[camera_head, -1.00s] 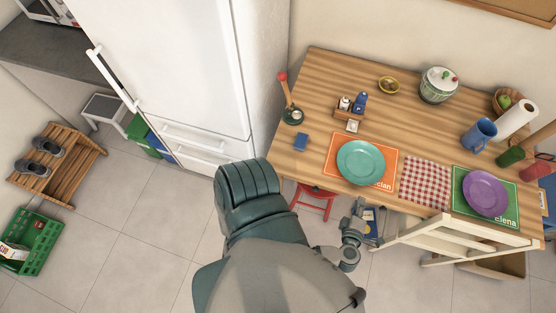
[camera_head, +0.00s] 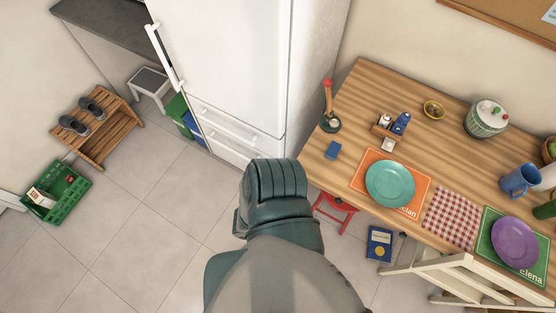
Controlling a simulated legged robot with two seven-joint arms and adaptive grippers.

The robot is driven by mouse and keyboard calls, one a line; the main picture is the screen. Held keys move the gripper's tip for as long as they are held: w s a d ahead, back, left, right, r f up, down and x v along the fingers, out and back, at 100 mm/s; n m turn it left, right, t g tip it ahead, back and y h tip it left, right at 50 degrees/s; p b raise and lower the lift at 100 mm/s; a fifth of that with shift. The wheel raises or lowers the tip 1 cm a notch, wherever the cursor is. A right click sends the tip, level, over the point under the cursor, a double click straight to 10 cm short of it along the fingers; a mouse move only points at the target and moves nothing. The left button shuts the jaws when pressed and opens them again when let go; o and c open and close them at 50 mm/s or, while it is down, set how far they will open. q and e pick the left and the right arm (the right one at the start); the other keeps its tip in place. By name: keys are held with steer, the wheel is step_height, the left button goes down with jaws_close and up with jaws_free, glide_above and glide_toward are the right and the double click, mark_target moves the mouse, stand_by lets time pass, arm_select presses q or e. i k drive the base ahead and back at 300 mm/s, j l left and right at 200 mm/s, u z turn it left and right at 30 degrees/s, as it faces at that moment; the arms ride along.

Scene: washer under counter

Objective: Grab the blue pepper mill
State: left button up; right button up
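The blue pepper mill (camera_head: 402,122) stands upright in a small wooden caddy (camera_head: 383,133) on the wooden table (camera_head: 440,148), in the right half of the head view. A white shaker (camera_head: 385,120) stands just left of it in the same caddy. The mill's lower part is hidden by the caddy. Neither of my grippers shows; a large teal and grey part of my own body fills the bottom middle of the view.
On the table, a blue box (camera_head: 333,150), a teal plate (camera_head: 390,183) and a red-handled item (camera_head: 329,108) surround the caddy. A white chair (camera_head: 470,273) and red stool (camera_head: 334,212) stand at its front edge. The white fridge (camera_head: 235,65) is to the left.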

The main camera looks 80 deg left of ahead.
mark_target(397, 127)
steer(key=u, duration=1.45)
